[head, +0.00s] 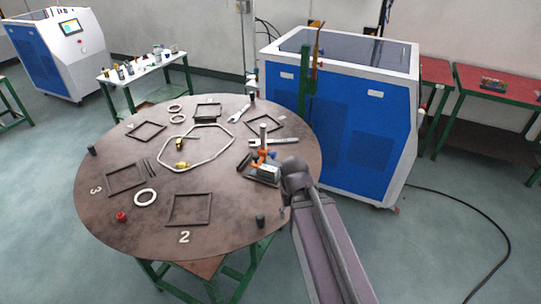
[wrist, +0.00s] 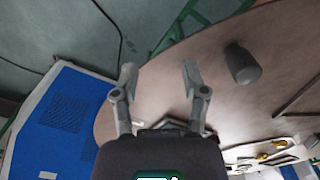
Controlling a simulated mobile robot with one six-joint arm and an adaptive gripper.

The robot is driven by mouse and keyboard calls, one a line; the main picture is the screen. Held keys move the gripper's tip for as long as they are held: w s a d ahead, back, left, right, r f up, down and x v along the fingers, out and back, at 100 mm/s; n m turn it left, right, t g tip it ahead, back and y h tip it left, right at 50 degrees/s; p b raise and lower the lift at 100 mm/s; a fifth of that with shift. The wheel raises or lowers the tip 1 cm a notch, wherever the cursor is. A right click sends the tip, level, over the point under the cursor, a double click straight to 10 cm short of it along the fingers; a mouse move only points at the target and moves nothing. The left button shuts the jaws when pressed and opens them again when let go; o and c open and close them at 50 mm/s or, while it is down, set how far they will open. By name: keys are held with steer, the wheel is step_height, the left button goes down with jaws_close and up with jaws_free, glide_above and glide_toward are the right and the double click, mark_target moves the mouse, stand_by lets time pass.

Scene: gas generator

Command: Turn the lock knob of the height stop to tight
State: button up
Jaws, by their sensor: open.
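A small stand with a silver upright post and orange and blue parts (head: 261,156) is on the right side of the round table (head: 215,255); it looks like the height stop. Its lock knob is too small to make out. My gripper (wrist: 158,75) is open and empty in the wrist view, its two fingers apart over the table's edge. In the head view my arm's end is just right of the stand and hides the fingers. The stand cannot be made out in the wrist view.
A dark cylinder (wrist: 242,63) stands on the table right of my fingers in the wrist view. Square frames (head: 188,222), white rings (head: 145,197) and wrenches (head: 268,142) lie on the table. A blue and white cabinet (head: 350,140) stands close behind it.

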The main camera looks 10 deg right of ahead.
steer(key=shift+o, duration=0.2)
steer(key=shift+a, duration=0.1)
